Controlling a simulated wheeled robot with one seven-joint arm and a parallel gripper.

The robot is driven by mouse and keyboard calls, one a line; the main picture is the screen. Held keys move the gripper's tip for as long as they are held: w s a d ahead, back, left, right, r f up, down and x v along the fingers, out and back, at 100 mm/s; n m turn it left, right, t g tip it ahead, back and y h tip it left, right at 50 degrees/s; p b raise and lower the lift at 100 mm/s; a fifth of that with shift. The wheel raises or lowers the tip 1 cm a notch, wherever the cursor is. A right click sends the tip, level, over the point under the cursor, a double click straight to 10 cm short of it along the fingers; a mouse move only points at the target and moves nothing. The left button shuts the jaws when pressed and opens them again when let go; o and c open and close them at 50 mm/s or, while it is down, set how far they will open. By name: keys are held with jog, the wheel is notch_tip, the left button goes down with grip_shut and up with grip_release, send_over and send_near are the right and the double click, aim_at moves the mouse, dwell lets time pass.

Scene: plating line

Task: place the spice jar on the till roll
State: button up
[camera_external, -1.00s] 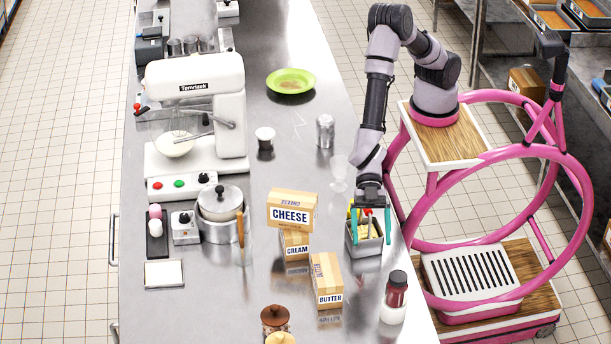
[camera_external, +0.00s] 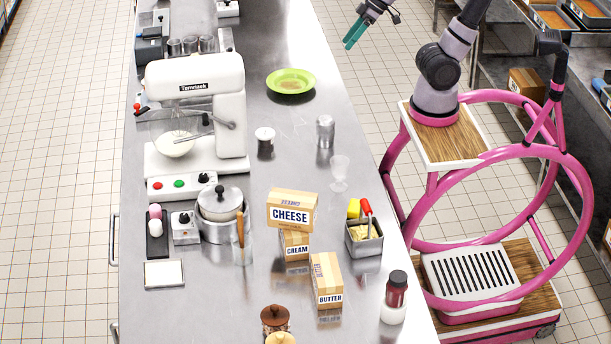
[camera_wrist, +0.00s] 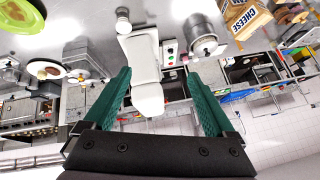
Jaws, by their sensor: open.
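A small jar with red contents and a dark cap (camera_external: 397,283), which looks like the spice jar, is upright near the counter's right edge in the external view. A white cylinder (camera_external: 392,314), which looks like the till roll, shows directly under it. The jar appears to rest on it, though the seam is too small to be sure. My gripper (camera_external: 354,34) is high at the top of the external view, far from both. In the wrist view its green fingers (camera_wrist: 158,100) are spread with nothing between them. The jar and roll are not seen there.
A metal tub (camera_external: 364,246) with a red-handled tool, a clear glass (camera_external: 339,172), a butter box (camera_external: 326,280) and a cheese box (camera_external: 291,210) on a cream box stand nearby. A metal shaker (camera_external: 325,131) and green plate (camera_external: 290,81) are farther back. The mixer (camera_external: 195,110) is left.

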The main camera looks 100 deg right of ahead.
jog(key=s+d+f+m, duration=0.1)
jog(key=s+m, duration=0.1)
jog(key=s, duration=0.4)
jog(key=shift+s+d+y, duration=0.25)
jog(key=shift+s+y, duration=0.05)
